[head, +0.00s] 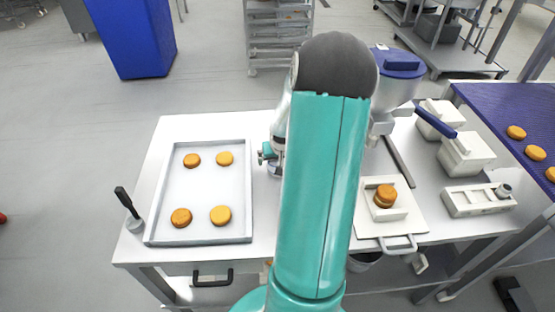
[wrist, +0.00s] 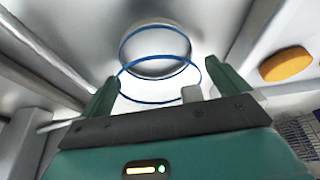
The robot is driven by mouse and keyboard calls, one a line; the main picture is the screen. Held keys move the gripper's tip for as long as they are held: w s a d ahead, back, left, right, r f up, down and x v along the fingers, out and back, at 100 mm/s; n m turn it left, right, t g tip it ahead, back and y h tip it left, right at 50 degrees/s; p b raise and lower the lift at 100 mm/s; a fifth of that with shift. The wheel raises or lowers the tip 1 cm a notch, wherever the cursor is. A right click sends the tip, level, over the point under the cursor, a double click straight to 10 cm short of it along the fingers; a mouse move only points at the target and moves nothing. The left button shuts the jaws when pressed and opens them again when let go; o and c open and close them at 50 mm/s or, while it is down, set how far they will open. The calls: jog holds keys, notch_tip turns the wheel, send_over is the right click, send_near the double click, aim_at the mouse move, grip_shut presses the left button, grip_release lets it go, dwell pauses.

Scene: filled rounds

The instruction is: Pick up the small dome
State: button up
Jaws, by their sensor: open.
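My gripper (wrist: 162,78) is open in the wrist view, its two teal fingers apart. A pale, shiny round shape (wrist: 155,66) with blue rings shows between and beyond the fingers; it may be a dome, but I cannot tell for certain, nor whether the fingers touch it. No thing in the head view is clearly the small dome. There the gripper is mostly hidden behind my teal arm, near the right side of the tray (head: 248,190). Orange filled rounds (head: 221,215) lie in the tray. A round also shows at the right in the wrist view (wrist: 287,65).
White boxes (head: 466,156) and a blue-lidded hopper (head: 399,65) stand behind. A blue belt (head: 495,108) with rounds is far right.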

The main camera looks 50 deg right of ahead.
jog(key=c, duration=1.1)
jog(key=shift+o, duration=0.2)
jog(key=shift+r, duration=0.1)
